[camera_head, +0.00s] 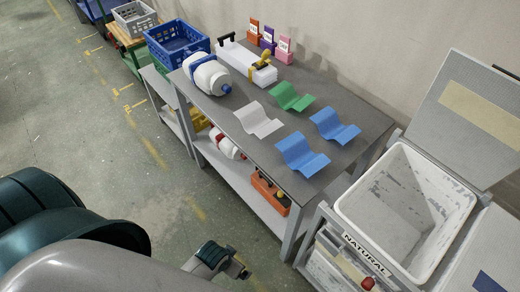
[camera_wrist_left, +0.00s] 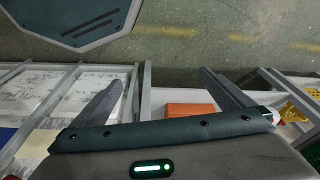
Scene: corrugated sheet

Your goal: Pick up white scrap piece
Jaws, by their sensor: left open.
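The white scrap piece (camera_head: 259,121) is a wavy corrugated sheet lying on the grey bench top (camera_head: 225,106), left of the green and blue wavy pieces. My left gripper (camera_head: 238,268) is low in front of the bench, apart from the white piece and below the bench top. In the left wrist view my left gripper (camera_wrist_left: 165,88) has its two fingers spread wide with nothing between them. The white piece does not show in that view. My right gripper is not in view.
A green piece (camera_head: 290,97) and two blue pieces (camera_head: 335,127) (camera_head: 301,155) lie nearby. A white bottle (camera_head: 207,76) and stacked white sheets (camera_head: 245,65) stand behind left. A white bin (camera_head: 386,200) labelled NATURAL stands right. An orange toolbox (camera_head: 270,193) sits on the lower shelf.

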